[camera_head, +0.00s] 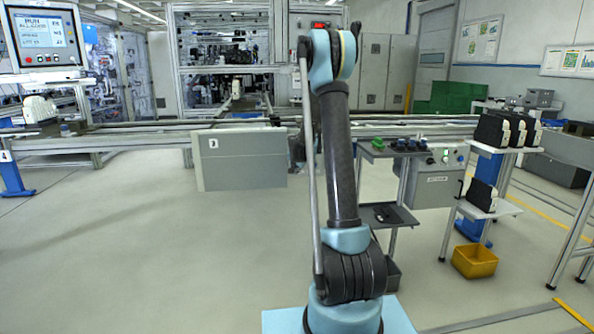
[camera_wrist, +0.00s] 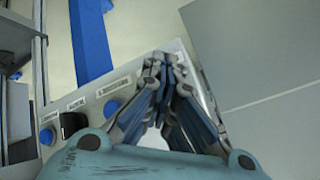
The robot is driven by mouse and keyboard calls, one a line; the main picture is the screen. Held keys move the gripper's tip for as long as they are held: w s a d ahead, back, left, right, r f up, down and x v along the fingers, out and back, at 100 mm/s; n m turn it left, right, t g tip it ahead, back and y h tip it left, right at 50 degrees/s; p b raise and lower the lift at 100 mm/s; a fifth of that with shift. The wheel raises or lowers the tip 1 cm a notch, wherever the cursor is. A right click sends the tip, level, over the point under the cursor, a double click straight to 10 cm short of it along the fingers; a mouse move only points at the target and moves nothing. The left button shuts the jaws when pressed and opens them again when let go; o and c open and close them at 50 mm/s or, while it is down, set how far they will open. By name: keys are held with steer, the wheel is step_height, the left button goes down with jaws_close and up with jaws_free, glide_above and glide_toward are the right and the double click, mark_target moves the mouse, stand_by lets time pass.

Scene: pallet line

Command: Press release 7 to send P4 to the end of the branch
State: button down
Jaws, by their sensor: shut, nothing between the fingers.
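In the wrist view, my gripper (camera_wrist: 164,66) is shut and empty. Its fingertips are over the far end of a grey control panel (camera_wrist: 138,76). I cannot tell whether they touch it. A blue button (camera_wrist: 112,108) is left of the fingers, under a small label. Farther left are a black switch (camera_wrist: 71,125) and another blue button (camera_wrist: 47,136). The labels are too blurred to read, so I cannot tell which control is release 7. The fingers may hide other buttons. I cannot pick out P4 in either view. My gripper is not visible in the head view.
In the head view, conveyor rails (camera_head: 150,130) run across behind a grey panel (camera_head: 242,158). A screen (camera_head: 45,38) hangs at upper left. A small table (camera_head: 390,150) and a shelf with black cases (camera_head: 495,131) stand right. A yellow bin (camera_head: 474,261) is on the floor. Left floor is clear.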

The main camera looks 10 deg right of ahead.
steer(key=shift+s, duration=0.8)
